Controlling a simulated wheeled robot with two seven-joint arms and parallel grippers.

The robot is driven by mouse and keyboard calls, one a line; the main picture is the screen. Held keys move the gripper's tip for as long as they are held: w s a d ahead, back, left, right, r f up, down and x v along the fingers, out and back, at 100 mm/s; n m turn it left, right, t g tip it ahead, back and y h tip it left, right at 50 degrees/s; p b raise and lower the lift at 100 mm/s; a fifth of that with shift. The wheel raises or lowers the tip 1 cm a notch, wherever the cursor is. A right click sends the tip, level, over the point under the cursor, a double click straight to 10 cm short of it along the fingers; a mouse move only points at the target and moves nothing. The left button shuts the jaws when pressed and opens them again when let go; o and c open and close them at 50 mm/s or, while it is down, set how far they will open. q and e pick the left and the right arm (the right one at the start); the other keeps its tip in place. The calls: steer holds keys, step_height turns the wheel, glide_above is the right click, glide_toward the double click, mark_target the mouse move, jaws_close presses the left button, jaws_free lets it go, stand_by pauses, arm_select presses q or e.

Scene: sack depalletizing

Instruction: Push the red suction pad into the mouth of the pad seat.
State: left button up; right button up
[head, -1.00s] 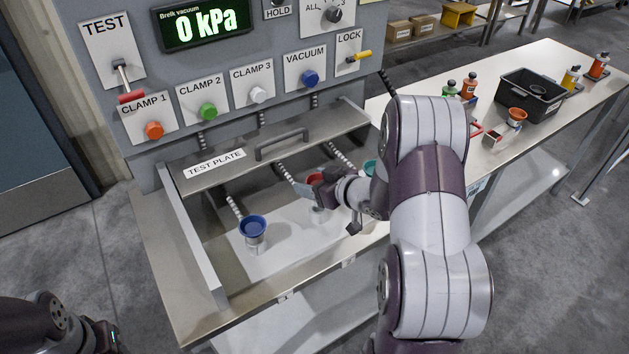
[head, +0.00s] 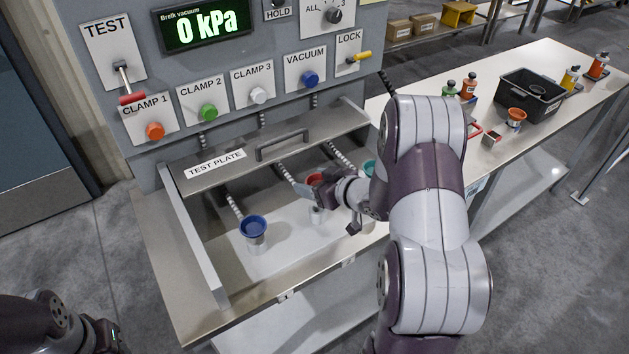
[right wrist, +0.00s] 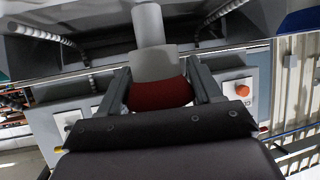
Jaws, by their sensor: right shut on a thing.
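The red suction pad (right wrist: 160,94) is between the two fingers of my right gripper (head: 315,188), which is shut on it. The pad also shows as a small red patch in the head view (head: 314,178). The pad seat (right wrist: 154,64), a pale grey cylinder, is in line with the pad in the right wrist view and meets its edge. I cannot tell how deep the pad sits in the mouth. In the head view the seat (head: 318,214) stands under my fingers, partly hidden. Part of my left arm shows at the bottom left, its fingers not seen.
A blue pad on its seat (head: 253,231) stands to the left, and a teal pad (head: 370,167) shows behind my right wrist. The test plate (head: 270,146) with its handle is behind. A black bin (head: 529,97) and bottles stand on the right bench.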

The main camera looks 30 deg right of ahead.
steer(key=shift+f+b, duration=1.4)
steer(key=shift+f, duration=0.65)
steer(key=o, duration=1.1)
steer(key=shift+o, duration=0.2)
steer(key=v, duration=1.2)
steer(key=shift+s+r+p, duration=0.15)
steer(key=shift+s+p, duration=0.15)
steer(key=shift+p, duration=0.1)
